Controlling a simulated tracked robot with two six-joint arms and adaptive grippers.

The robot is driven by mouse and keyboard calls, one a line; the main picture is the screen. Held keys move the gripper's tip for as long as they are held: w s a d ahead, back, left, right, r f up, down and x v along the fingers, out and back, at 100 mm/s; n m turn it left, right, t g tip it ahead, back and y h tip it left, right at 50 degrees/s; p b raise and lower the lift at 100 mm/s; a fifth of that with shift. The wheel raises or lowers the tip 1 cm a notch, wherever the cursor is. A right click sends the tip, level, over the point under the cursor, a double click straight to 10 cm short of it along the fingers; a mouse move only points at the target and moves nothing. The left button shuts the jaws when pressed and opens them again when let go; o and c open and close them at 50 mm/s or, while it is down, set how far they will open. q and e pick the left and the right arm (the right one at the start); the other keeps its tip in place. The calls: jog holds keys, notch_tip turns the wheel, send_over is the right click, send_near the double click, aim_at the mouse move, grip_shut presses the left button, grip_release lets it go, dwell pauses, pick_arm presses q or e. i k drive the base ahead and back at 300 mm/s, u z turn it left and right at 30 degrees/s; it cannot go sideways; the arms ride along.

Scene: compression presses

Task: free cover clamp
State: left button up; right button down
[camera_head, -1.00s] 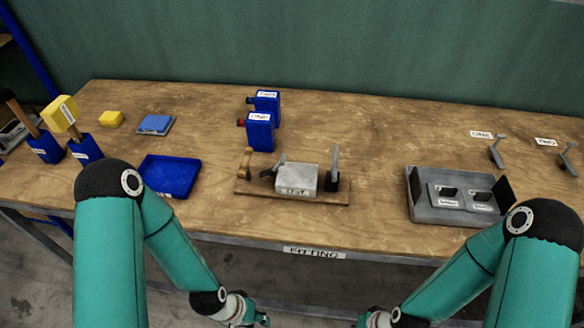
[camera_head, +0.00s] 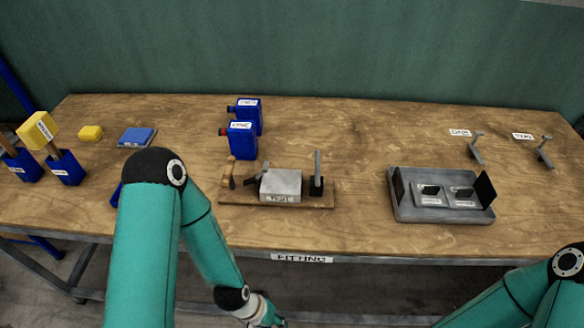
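A wooden board (camera_head: 235,200) near the table's front edge carries a grey block (camera_head: 281,185) with a white label on its front. At the block's left are a dark clamp-like part (camera_head: 257,176) and an upright tan handle (camera_head: 229,173). At its right stands a grey lever (camera_head: 317,170) on a dark base. I cannot tell which of these is the cover clamp. My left gripper (camera_head: 270,318) is at the bottom edge, in front of and below the table, partly cut off and too small to read. My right gripper is out of view.
A grey tray (camera_head: 440,215) holds two labelled plates. Two grey levers (camera_head: 475,152) stand behind it. Two blue bottles (camera_head: 242,140) stand behind the board. A blue block (camera_head: 137,137), a yellow block (camera_head: 91,132) and blue holders (camera_head: 66,168) are at left. My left arm hides most of a blue tray.

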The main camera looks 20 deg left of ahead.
aim_at(261, 173)
jog(key=u, duration=0.1)
jog(key=k, duration=1.2)
jog(key=u, duration=0.4)
jog(key=i, duration=1)
jog(key=z, duration=0.05)
